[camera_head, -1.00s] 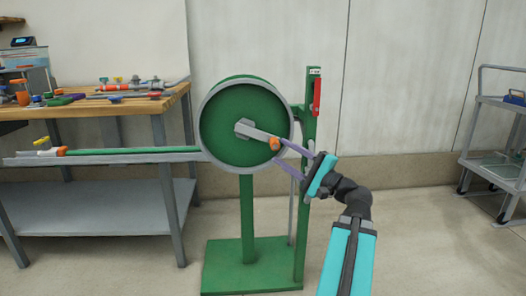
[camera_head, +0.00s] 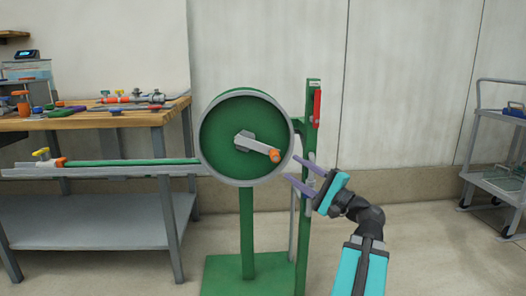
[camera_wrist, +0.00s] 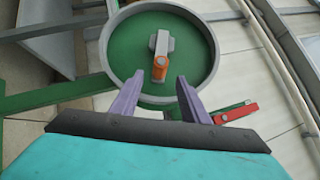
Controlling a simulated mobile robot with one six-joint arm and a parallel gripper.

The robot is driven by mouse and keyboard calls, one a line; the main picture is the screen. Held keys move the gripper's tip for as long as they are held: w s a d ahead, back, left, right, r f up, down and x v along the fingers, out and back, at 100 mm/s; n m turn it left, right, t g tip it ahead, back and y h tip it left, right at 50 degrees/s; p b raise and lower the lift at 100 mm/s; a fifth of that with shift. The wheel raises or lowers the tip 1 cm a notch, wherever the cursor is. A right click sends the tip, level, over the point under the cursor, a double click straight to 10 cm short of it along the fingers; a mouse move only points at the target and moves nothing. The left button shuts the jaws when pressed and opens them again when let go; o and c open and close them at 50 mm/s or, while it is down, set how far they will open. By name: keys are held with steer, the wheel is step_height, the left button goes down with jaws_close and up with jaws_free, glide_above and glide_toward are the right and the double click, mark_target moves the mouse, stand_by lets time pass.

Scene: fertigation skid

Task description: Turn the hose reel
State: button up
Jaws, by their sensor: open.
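The hose reel (camera_head: 225,150) is a green drum with a grey rim on a green stand. Its grey crank arm (camera_head: 256,145) points right and slightly down from the hub, with an orange knob (camera_head: 275,156) at its end. My gripper (camera_head: 301,172) is open and empty, just right of and below the knob, apart from it. In the wrist view the orange knob (camera_wrist: 159,68) shows ahead of and between the two purple fingers (camera_wrist: 155,97), with a gap to them. A green hose (camera_head: 130,162) runs left from the reel.
A red-handled part (camera_head: 317,107) sits on the green post (camera_head: 310,140) right of the reel. A workbench (camera_head: 100,118) with valves and fittings stands at the left. A grey cart (camera_head: 490,150) stands at the far right. The floor between is clear.

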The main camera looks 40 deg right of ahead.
mark_target(270, 153)
steer(key=shift+w+r, duration=0.15)
steer(key=shift+r, duration=0.05)
steer(key=p+x, duration=0.2)
steer(key=p, duration=0.3)
steer(key=shift+w+r, duration=0.1)
steer(key=shift+w, duration=0.2)
steer(key=p+x, duration=0.2)
steer(key=p, duration=0.4)
steer(key=shift+w, duration=0.1)
steer(key=shift+b+x, duration=0.85)
steer(key=shift+x, duration=3.3)
